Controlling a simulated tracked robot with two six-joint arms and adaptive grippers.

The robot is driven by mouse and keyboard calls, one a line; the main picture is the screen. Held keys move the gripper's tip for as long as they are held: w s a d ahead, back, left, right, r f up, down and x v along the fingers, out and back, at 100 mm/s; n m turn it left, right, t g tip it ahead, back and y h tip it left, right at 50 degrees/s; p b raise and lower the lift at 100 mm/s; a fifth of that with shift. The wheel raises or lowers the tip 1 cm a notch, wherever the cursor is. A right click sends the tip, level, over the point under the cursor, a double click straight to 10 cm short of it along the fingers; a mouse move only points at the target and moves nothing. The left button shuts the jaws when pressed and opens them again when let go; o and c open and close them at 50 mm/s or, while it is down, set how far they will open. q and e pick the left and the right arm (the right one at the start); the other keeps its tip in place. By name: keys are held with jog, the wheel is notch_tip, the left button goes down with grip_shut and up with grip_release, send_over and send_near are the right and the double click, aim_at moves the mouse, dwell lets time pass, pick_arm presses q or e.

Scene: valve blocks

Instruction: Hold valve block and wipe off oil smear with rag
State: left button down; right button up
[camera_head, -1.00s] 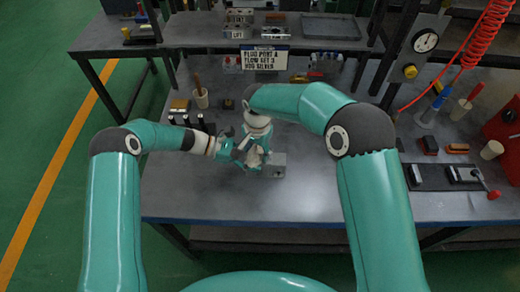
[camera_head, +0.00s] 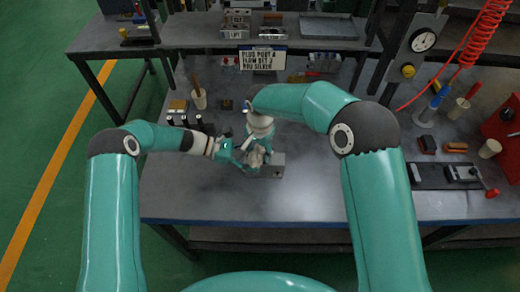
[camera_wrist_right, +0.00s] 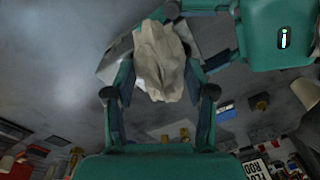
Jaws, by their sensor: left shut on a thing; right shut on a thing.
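The grey valve block (camera_head: 278,165) lies on the metal bench in the head view, its left part hidden by the grippers. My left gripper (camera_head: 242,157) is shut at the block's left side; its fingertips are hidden. My right gripper (camera_head: 258,150) points down over the block, shut on a crumpled beige rag (camera_head: 256,158). In the right wrist view the rag (camera_wrist_right: 160,62) sits between the right fingers, in front of the grey block (camera_wrist_right: 115,62), with part of my left gripper (camera_wrist_right: 207,5) beside it. I cannot make out an oil smear; the rag covers much of the block.
A cup (camera_head: 199,98) and dark cylinders (camera_head: 185,120) stand on the left. A sign (camera_head: 264,58) is at the back. The front of the bench is clear.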

jog(key=shift+s+a+f, duration=0.1)
jog(key=shift+a, duration=0.1)
jog(key=shift+r, duration=3.55)
pick_arm(q)
jog(key=shift+c, duration=0.8)
grip_release()
pick_arm(e)
jog(key=shift+d, duration=0.1)
pick_arm(q)
jog(key=v, duration=1.2)
